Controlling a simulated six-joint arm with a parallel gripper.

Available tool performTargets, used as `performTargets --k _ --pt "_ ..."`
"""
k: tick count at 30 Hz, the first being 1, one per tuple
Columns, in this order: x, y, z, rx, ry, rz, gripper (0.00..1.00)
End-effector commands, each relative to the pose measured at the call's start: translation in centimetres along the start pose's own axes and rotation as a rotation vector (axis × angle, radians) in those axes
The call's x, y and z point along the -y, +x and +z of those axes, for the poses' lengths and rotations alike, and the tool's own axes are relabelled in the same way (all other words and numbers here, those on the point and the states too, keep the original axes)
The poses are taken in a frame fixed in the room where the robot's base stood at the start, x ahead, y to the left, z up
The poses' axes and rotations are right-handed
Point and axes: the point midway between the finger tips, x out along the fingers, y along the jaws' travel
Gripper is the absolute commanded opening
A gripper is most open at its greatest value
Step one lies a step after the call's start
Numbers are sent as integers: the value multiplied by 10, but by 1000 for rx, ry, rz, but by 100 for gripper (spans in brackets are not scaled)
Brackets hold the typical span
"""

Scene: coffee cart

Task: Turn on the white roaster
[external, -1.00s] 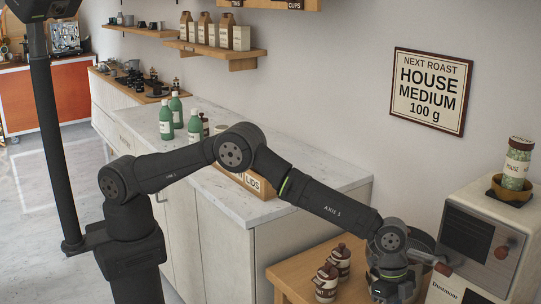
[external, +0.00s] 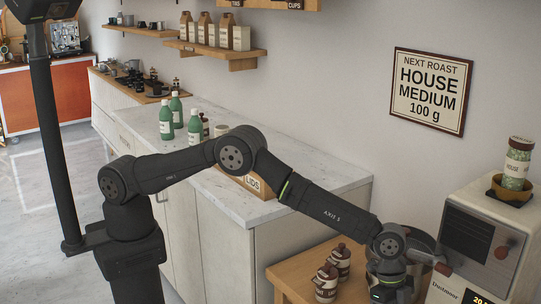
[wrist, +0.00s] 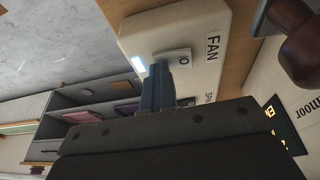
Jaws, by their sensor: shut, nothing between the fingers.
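The white roaster (external: 470,245) stands at the right edge of the external view, and part of its body shows in the wrist view (wrist: 265,80). Its display (external: 475,297) is lit with yellow digits, and it also glows in the wrist view (wrist: 284,125). My gripper (wrist: 158,70) is shut and empty, its fingertips close to a switch (wrist: 180,57) marked O on a pale box labelled FAN. A small bright light glows beside the fingertips. I cannot tell whether they touch the switch. In the external view the fingertips are hidden below my wrist.
A brown-handled part (wrist: 300,45) juts out near the roaster in the wrist view. Two brown-and-white bottles (external: 327,283) stand on the wooden table (external: 290,275) left of my wrist. A jar of green beans (external: 517,165) stands in a bowl on top of the roaster.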

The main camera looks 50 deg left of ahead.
Motion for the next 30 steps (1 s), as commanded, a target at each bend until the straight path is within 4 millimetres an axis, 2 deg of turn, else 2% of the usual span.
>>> performTargets --k 7,19,23,30 --pt "13 -3 0 0 -1 -4 0" --pt "12 -8 -2 -2 -1 -4 0" --pt "10 -25 -7 -3 0 -4 0" --pt "0 -72 -12 -3 0 -5 0"
